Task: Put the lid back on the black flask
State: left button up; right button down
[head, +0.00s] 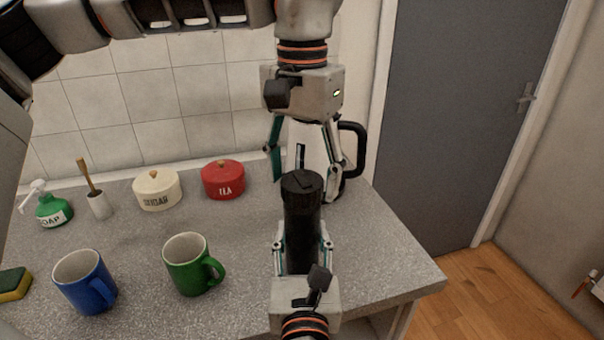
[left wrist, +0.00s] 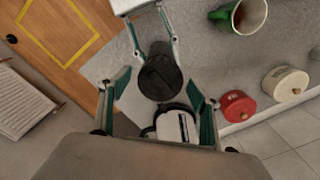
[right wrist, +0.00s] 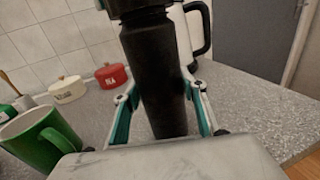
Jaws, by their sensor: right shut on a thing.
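The black flask (head: 301,225) stands upright on the counter, and its body fills the middle of the right wrist view (right wrist: 155,80). My right gripper (head: 303,244) is shut around its body from the front. The black lid (head: 301,182) appears seated on top of the flask; it shows from above in the left wrist view (left wrist: 160,77). My left gripper (head: 305,186) points down from above, open, with its fingers spread on either side of the lid and apart from it. The exact height of its tips relative to the lid is hard to tell.
A white kettle (left wrist: 174,127) with a black handle (head: 360,150) stands close behind the flask. A green mug (head: 187,263), blue mug (head: 80,281), red tea tin (head: 222,180) and cream sugar tin (head: 157,190) stand left. The counter's right edge is clear.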

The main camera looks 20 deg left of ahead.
dwell(0.3)
pick_arm(q)
jog(key=shift+r, duration=2.25)
jog(key=shift+c, duration=0.5)
